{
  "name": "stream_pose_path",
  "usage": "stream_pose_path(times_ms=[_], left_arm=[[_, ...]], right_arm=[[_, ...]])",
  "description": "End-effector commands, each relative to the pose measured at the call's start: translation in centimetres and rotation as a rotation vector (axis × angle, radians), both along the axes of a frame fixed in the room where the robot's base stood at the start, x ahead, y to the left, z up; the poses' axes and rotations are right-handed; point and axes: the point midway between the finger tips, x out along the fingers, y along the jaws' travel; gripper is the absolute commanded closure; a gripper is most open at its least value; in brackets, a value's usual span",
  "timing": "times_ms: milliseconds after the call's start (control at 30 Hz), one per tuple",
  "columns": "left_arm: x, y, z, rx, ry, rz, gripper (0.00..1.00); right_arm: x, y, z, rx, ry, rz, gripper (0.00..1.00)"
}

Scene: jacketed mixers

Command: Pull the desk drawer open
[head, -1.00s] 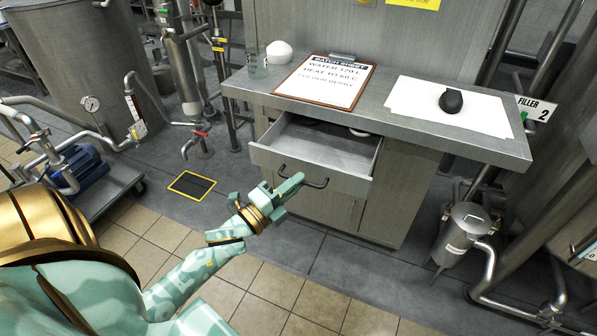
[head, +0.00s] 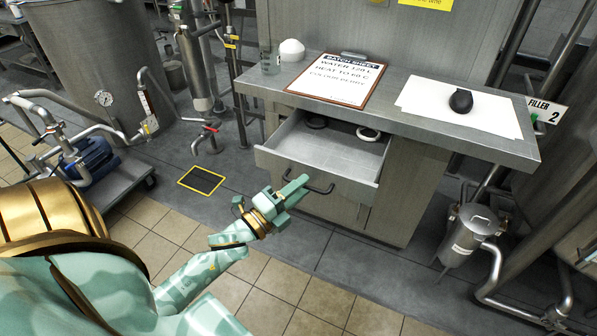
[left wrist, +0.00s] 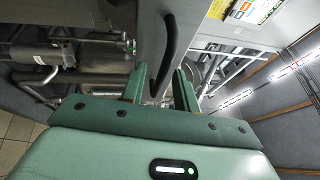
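The desk drawer (head: 318,177) is pulled out of the grey metal desk, and its inside shows. Its dark bar handle (head: 322,190) is on the drawer front. My left gripper (head: 297,186) is at the left part of this handle. The exact contact is hard to see. My right gripper is in neither view.
The desktop (head: 400,112) carries a clipboard (head: 337,82), white paper and a dark rounded object (head: 461,100). A steel canister (head: 468,235) stands right of the desk. Tiled floor in front is clear.

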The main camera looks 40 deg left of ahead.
Motion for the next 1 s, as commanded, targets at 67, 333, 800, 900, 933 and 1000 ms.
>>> stream_pose_path(times_ms=[67, 333, 800, 900, 933, 1000], left_arm=[[0.0, 0.0, 0.0, 0.0, -0.001, 0.0, 0.69], [-3.0, 0.5, -0.6, -0.001, 0.003, 0.001, 0.69], [-14.2, 2.3, -2.6, 0.0, 0.004, 0.001, 0.69], [-15.3, 2.5, -2.7, 0.0, 0.002, 0.0, 0.69], [-15.5, 2.6, -2.7, 0.0, 0.001, 0.0, 0.69], [-15.8, 2.6, -2.8, 0.001, 0.001, 0.0, 0.69]], right_arm=[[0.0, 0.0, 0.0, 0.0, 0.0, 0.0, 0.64], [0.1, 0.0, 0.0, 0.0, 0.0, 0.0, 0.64], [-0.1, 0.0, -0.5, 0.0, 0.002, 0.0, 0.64], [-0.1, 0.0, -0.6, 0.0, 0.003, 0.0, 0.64], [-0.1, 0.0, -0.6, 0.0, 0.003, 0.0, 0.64], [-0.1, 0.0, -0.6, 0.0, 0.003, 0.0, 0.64]])
